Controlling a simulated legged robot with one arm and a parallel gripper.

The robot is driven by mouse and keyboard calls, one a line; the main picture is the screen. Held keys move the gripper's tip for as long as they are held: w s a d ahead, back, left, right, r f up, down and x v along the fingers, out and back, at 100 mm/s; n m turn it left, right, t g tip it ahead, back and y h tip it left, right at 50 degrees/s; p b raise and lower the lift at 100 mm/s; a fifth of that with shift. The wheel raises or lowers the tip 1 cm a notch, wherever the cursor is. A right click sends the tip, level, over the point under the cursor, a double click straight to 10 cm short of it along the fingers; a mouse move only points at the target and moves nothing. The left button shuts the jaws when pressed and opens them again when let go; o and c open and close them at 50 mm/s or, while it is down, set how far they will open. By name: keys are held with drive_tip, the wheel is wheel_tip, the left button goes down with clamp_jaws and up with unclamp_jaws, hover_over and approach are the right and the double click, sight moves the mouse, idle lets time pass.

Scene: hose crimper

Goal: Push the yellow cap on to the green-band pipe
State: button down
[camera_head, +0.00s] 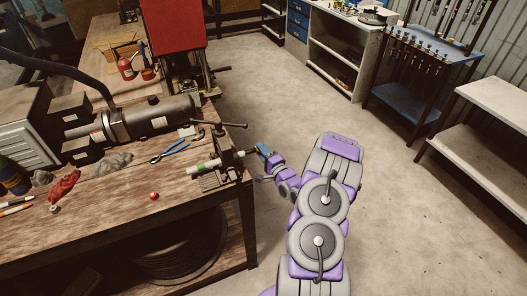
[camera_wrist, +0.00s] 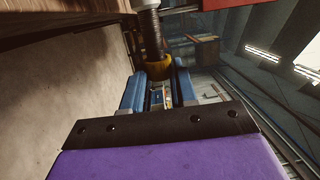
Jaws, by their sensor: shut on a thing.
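The green-band pipe (camera_head: 205,166) lies level in a dark vise (camera_head: 222,176) at the bench's right edge. Its white part with the green band points left, and its dark ribbed end sticks out right toward my gripper (camera_head: 259,150). In the wrist view the dark ribbed pipe end (camera_wrist: 151,34) runs up from the yellow cap (camera_wrist: 159,68). The cap is at the pipe end and in line with it; how far it is over the end cannot be told. My gripper's blue fingers, also in the wrist view (camera_wrist: 158,80), are shut on the cap from both sides.
Blue-handled pliers (camera_head: 172,151), a red ball (camera_head: 154,196) and a red cloth (camera_head: 64,185) lie on the wooden bench (camera_head: 110,220). A red machine (camera_head: 178,32) stands behind the vise. The floor right of the bench is clear as far as the shelves.

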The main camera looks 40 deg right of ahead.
drive_tip(key=shift+d, duration=0.1)
idle(0.3)
drive_tip(key=shift+s+d, duration=0.25)
drive_tip(key=shift+d, duration=0.55)
drive_tip(key=shift+d, duration=0.2)
drive_tip(key=shift+a+r+p, duration=0.1)
drive_tip(key=shift+a+p, duration=0.25)
drive_tip(key=shift+p, duration=0.1)
drive_tip(key=shift+d, duration=0.15)
drive_tip(key=shift+w+a+p, duration=0.25)
drive_tip(key=shift+a+p, duration=0.05)
drive_tip(key=shift+a, duration=0.7)
idle(1.2)
drive_tip(key=c, duration=0.8)
unclamp_jaws()
drive_tip(key=shift+d, duration=0.1)
